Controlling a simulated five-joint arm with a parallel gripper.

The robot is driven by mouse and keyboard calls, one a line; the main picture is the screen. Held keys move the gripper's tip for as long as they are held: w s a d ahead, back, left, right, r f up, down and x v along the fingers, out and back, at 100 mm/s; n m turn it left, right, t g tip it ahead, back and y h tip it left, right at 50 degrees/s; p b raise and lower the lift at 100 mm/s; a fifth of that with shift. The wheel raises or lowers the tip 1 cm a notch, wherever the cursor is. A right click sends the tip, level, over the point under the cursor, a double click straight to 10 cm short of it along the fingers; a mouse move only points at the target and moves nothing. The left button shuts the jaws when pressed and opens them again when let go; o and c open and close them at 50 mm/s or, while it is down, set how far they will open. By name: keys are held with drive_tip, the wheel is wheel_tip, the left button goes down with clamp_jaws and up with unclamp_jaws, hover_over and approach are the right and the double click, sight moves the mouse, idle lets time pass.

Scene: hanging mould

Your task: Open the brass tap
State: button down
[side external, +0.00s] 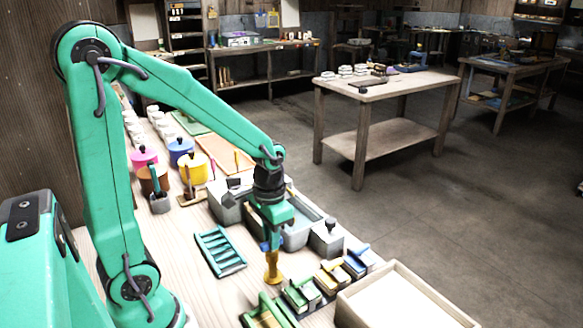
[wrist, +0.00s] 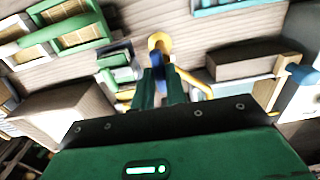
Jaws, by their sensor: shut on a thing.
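The brass tap (side external: 272,268) shows in the side external view as a yellow-brass piece just below my gripper (side external: 271,243), low over the pale wooden bench. In the wrist view its round brass end (wrist: 158,41) lies just beyond my fingertips, and a curved brass pipe (wrist: 193,80) runs off to the right. My gripper (wrist: 159,72) is shut on a blue part (wrist: 158,64), which looks like the tap's handle. My fingers hide most of this blue part and the middle of the tap, so I cannot tell how far the handle is turned.
A teal slatted rack (side external: 219,250) lies left of the tap. Several small coloured boxes (side external: 327,278) stand to its right, close by. A pale open wooden tray (side external: 400,300) is at the front right. A grey basin (side external: 301,233) and colourful lidded pots (side external: 193,167) stand behind.

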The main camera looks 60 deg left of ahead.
idle(0.4)
drive_tip(key=c, duration=1.4)
unclamp_jaws()
drive_tip(key=shift+c, duration=0.2)
drive_tip(key=shift+r, duration=0.1)
drive_tip(key=shift+r, duration=3.85)
drive_tip(key=shift+r, duration=0.15)
drive_tip(key=s+d+r+t, duration=0.3)
drive_tip(key=s+r+t, duration=0.2)
drive_tip(key=s, duration=0.1)
drive_tip(key=shift+s+d+r+t, duration=0.25)
drive_tip(key=shift+s+r+t, duration=0.05)
drive_tip(key=shift+r, duration=0.1)
